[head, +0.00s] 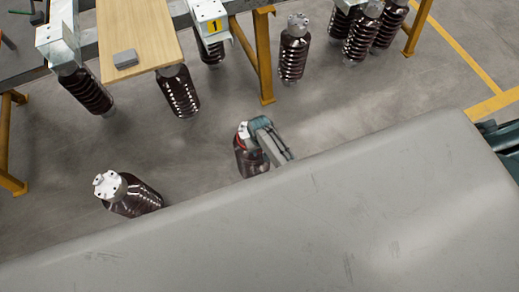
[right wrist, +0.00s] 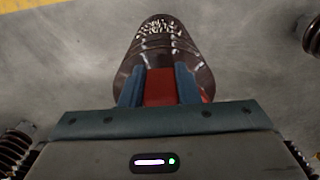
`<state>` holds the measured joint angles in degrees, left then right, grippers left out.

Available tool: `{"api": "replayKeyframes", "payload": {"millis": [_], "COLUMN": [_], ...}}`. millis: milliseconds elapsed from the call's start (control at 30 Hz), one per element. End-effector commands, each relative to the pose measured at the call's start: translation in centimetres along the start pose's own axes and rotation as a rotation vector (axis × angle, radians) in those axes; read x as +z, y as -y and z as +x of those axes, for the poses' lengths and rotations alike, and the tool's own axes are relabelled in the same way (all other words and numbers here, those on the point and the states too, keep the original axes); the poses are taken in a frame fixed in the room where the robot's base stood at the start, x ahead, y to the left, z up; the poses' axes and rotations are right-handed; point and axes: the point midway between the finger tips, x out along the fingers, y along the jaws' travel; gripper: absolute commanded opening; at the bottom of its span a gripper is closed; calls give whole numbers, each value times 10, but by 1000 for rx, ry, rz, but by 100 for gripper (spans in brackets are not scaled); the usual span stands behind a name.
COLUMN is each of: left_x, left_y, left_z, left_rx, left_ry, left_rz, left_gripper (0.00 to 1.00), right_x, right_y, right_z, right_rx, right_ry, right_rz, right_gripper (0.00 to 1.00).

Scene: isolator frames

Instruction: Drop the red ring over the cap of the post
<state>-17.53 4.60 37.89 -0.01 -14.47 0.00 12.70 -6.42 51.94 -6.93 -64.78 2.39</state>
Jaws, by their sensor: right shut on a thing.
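My right gripper (head: 256,127) reaches to the post from the right in the head view. The post (head: 250,160) is a dark brown ribbed insulator with a pale metal cap (head: 243,130). In the right wrist view the gripper (right wrist: 159,88) is shut on the red ring (right wrist: 160,86), which shows between its blue-grey fingers. The post (right wrist: 158,45) stands right behind the ring there. A thin red edge of the ring (head: 239,139) shows by the cap in the head view. I cannot tell whether it is around the cap or beside it. My left gripper is not in view.
Another capped insulator (head: 130,195) stands to the left. Several more hang or stand near the bench with a wooden board (head: 140,35) and yellow legs (head: 262,55). A wide grey surface (head: 330,215) hides the lower part of the head view. Bare floor (head: 340,110) lies right of the post.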

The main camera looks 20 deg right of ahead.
Motion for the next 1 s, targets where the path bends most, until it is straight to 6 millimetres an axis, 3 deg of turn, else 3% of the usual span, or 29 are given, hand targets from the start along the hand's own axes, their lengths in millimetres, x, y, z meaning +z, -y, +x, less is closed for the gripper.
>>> {"api": "replayKeyframes", "payload": {"millis": [733,767,800,900,1000], "left_x": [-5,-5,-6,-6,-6], "left_y": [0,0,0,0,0], "left_z": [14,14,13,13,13], "left_rx": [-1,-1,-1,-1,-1], "left_ry": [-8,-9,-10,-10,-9], "left_rz": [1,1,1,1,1], "left_gripper": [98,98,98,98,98], "right_x": [0,0,0,0,0], "right_y": [0,0,0,0,0], "right_z": [20,20,19,19,19], "right_rx": [0,0,0,0,0], "right_ry": [0,0,0,0,0], "right_rz": [0,0,0,0,0], "right_gripper": [6,31,39,54,54]}}
